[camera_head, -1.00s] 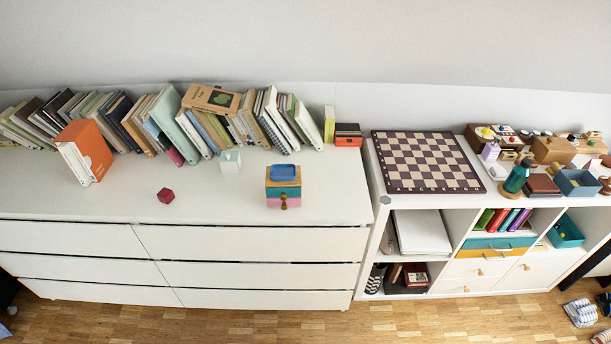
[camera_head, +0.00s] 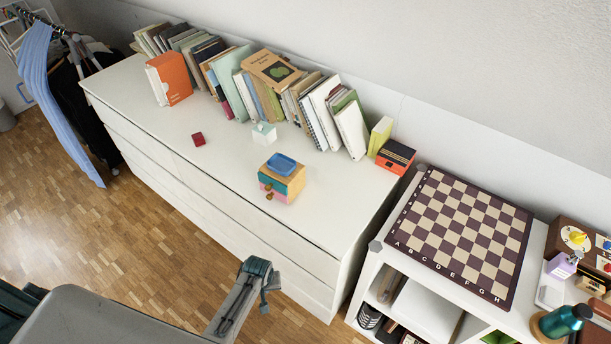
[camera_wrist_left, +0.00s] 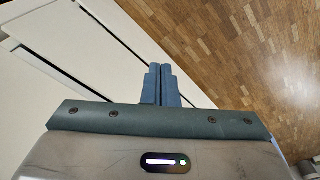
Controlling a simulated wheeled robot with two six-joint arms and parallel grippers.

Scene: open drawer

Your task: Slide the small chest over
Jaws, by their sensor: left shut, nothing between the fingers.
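The small chest (camera_head: 282,183) stands upright on the white dresser top near its front edge, in the head view. It has a wooden top and side, teal and pink drawer fronts and round knobs. A blue dish (camera_head: 282,164) sits on its top. My left gripper (camera_wrist_left: 161,70) shows in the left wrist view, shut and empty, with the dresser's drawer fronts to its left and wood floor to its right. It is apart from the chest, which is not visible in that view. My right gripper is not in view.
Books (camera_head: 240,85) line the back. An orange-and-black box (camera_head: 395,156) is at the right end.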

